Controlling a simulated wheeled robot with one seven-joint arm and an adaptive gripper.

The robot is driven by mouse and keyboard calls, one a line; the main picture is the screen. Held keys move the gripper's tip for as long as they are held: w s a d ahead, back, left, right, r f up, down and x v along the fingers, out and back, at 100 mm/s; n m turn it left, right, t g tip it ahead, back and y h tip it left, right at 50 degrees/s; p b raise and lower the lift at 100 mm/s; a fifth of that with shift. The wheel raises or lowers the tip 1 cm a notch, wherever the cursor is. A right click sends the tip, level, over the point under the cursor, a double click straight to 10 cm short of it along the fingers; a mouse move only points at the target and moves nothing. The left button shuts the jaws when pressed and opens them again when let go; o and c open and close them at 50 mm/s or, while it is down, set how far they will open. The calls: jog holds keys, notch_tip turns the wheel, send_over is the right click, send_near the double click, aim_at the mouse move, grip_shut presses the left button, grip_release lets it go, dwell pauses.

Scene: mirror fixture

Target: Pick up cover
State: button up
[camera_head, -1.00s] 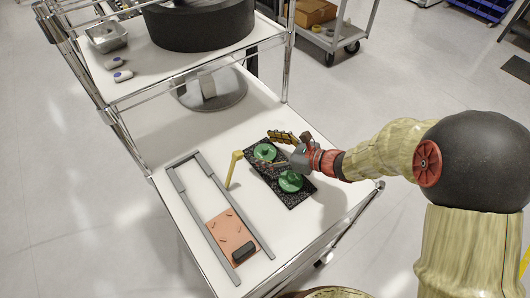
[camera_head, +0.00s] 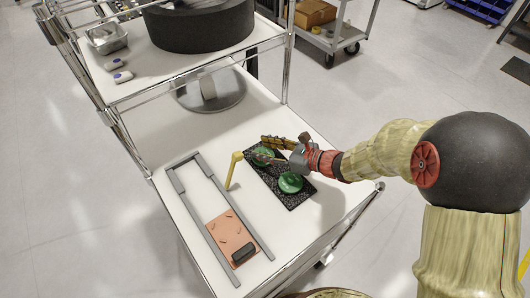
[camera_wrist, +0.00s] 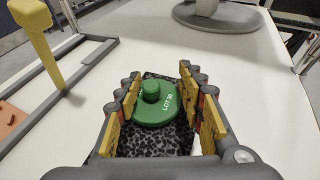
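Two round green covers with raised knobs lie on a black speckled pad (camera_head: 300,200). The far cover (camera_head: 263,153) is partly hidden by my fingers in the head view; the near cover (camera_head: 290,182) is in clear sight. My gripper (camera_head: 260,149) is at the far cover. In the wrist view, my gripper (camera_wrist: 159,78) is open, with yellow-padded fingers to the left and right of a green cover (camera_wrist: 152,110) with white lettering. The knob stands between the fingers with gaps on both sides. Nothing is held.
A yellow upright handle (camera_head: 234,170) stands left of the pad. Left of it lies a grey frame (camera_head: 200,218) with an orange plate (camera_head: 231,238) and a dark block. A round metal base (camera_head: 212,90) stands behind. The upper shelf (camera_head: 145,70) overhangs the far left.

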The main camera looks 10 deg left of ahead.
jog(key=shift+f, duration=0.1)
jog(key=c, duration=0.3)
